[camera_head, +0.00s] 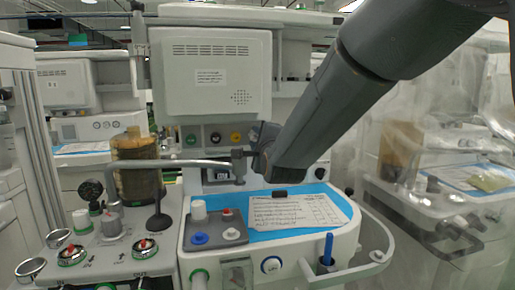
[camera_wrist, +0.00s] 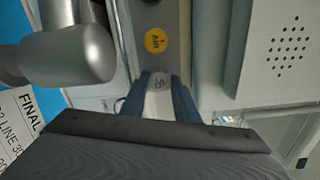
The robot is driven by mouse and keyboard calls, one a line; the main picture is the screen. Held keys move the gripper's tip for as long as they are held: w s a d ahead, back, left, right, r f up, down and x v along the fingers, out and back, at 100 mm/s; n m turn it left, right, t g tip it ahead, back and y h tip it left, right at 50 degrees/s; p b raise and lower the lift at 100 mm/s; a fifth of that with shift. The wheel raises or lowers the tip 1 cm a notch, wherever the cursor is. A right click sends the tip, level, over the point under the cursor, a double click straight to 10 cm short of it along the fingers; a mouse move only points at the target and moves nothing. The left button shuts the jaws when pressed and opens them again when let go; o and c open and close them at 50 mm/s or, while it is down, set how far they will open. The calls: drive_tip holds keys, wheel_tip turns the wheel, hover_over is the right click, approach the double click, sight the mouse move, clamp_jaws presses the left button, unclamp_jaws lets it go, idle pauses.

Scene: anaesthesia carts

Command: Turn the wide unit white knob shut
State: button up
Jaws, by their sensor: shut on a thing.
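The wide unit (camera_head: 215,85) stands in the middle of the head view, with a row of round knobs under its upper housing. The white knob (camera_wrist: 161,82) is pale, with small dark lettering, and sits below the yellow AIR knob in the wrist view. My gripper (camera_wrist: 161,97) has one dark blue finger on each side of the white knob and is shut on it. In the head view my gripper (camera_head: 254,138) reaches the right end of the knob row and hides the white knob. How far the knob is turned cannot be told.
The yellow knob (camera_head: 236,137) is close beside my gripper. A grey pipe (camera_head: 190,163) ends just below the knob row; its thick end (camera_wrist: 75,55) is near my fingers in the wrist view. A blue worktop (camera_head: 335,200) with a paper (camera_head: 298,212) lies below.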

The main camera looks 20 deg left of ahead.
drive_tip(key=m+b, duration=0.4)
drive_tip(key=b, duration=0.1)
drive_tip(key=m+b, duration=0.2)
drive_tip(key=b, duration=0.1)
drive_tip(key=shift+f, duration=0.25)
drive_tip(key=m+b, duration=1.3)
drive_tip(key=b, duration=0.6)
drive_tip(key=shift+b, duration=0.35)
drive_tip(key=m+b, duration=0.3)
drive_tip(key=m, duration=0.2)
drive_tip(key=shift+r+b, duration=0.2)
drive_tip(key=shift+b, duration=0.2)
drive_tip(key=o, duration=0.8)
